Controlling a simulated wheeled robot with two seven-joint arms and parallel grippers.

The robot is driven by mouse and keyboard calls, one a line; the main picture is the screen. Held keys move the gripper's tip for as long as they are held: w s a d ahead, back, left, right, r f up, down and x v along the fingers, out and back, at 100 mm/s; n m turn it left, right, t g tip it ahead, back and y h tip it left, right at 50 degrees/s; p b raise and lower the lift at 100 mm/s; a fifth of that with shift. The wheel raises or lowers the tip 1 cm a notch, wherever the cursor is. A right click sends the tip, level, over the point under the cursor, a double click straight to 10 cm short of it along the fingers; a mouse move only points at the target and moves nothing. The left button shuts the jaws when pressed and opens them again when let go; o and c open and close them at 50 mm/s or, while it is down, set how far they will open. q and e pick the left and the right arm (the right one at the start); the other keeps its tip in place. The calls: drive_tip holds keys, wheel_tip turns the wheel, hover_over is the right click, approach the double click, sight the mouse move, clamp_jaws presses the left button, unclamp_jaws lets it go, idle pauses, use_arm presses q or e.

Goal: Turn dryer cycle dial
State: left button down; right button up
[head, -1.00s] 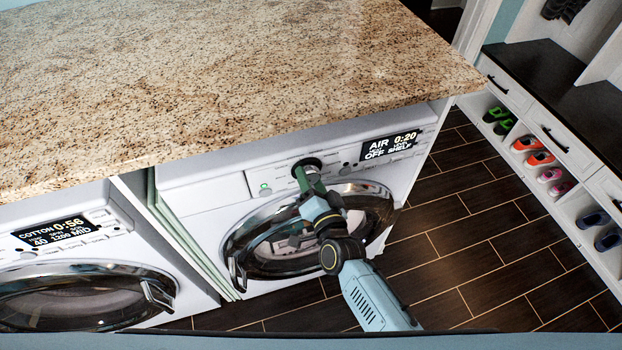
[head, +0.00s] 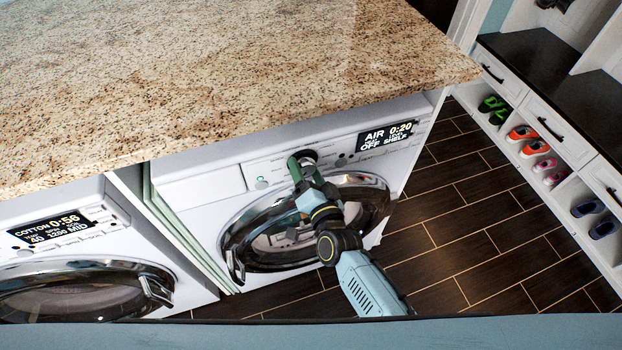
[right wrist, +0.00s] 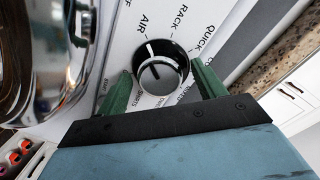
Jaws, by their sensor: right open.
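The dryer (head: 205,190) stands under the counter, with a display (head: 385,137) reading AIR 0:20. Its cycle dial (right wrist: 160,67) is a round dark knob with a silver face in the right wrist view, with labels such as AIR, RACK and QUICK around it. In the head view the dial (head: 309,156) is partly hidden by my gripper. My right gripper (head: 301,160) is at the dryer panel. In the right wrist view its green fingers (right wrist: 160,85) are apart, one on each side of the dial; I cannot tell whether they touch it. My left gripper is not in view.
A speckled stone counter (head: 240,70) overhangs the machines. The washer (head: 75,225) stands at the left, its display reading COTTON 0:56. The dryer's round glass door (head: 260,235) is just below the panel. A shoe bench (head: 545,110) stands right, with open floor (head: 480,220) between.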

drive_tip(key=v, duration=1.3)
drive_tip(key=shift+s, duration=0.15)
drive_tip(key=s+d+f+n+g+h+b, duration=0.1)
drive_tip(key=s+d+f+n+g, duration=0.15)
drive_tip(key=f, duration=0.65)
drive_tip(key=s+d+f+n+g+b, duration=0.1)
drive_tip(key=s+d+f+g+b, duration=0.2)
drive_tip(key=f, duration=0.7)
drive_tip(key=s+d+f+n+g+h, duration=0.1)
drive_tip(key=s+d+f+n+g, duration=0.1)
drive_tip(key=s+f, duration=0.5)
drive_tip(key=s+d+f+n+g+h+b, duration=0.1)
drive_tip(key=s+d+f+g, duration=0.3)
drive_tip(key=s+f, duration=0.5)
drive_tip(key=s+d+f+n+g+h+b, duration=0.2)
drive_tip(key=s+d+f+g+b, duration=0.1)
drive_tip(key=s+d+f, duration=0.6)
drive_tip(key=shift+s+f+g+h, duration=0.3)
drive_tip(key=shift+s+f+g, duration=0.2)
drive_tip(key=shift+s, duration=0.3)
